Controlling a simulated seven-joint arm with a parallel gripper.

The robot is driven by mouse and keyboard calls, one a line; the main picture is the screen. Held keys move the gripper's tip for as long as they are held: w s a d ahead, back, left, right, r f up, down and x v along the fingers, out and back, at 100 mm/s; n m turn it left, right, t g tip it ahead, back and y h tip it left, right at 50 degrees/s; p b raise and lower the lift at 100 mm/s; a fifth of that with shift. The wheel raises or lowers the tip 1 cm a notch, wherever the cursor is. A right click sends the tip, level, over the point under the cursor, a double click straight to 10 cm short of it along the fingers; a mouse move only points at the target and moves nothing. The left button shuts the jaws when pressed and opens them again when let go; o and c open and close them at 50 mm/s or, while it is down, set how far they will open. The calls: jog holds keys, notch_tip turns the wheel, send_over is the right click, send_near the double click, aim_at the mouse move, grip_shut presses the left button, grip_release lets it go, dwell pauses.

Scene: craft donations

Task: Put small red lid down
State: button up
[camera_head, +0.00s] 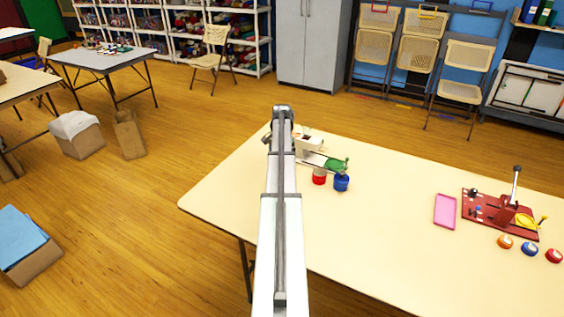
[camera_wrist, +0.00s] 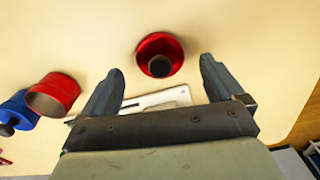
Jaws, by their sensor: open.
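The small red lid (camera_wrist: 146,46) with a dark knob shows in the wrist view, knob towards the camera. It appears to rest on the cream table (camera_wrist: 225,25). My gripper (camera_wrist: 161,66) is open, with one finger to each side of the lid and clear gaps between. The lid is not visible in the head view, where my arm covers part of the table. An open red cup (camera_wrist: 53,95) stands to the left in the wrist view, beside a blue jar (camera_wrist: 16,108). The head view also shows the red cup (camera_head: 319,177) and the blue jar (camera_head: 341,184).
A pink tray (camera_head: 445,211), a red board with a lever (camera_head: 482,206) and several small coloured jars (camera_head: 529,249) are at the right. The table's middle and front are clear.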

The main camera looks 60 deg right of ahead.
notch_tip(320, 180, up, 9)
dwell(0.4)
dwell(0.4)
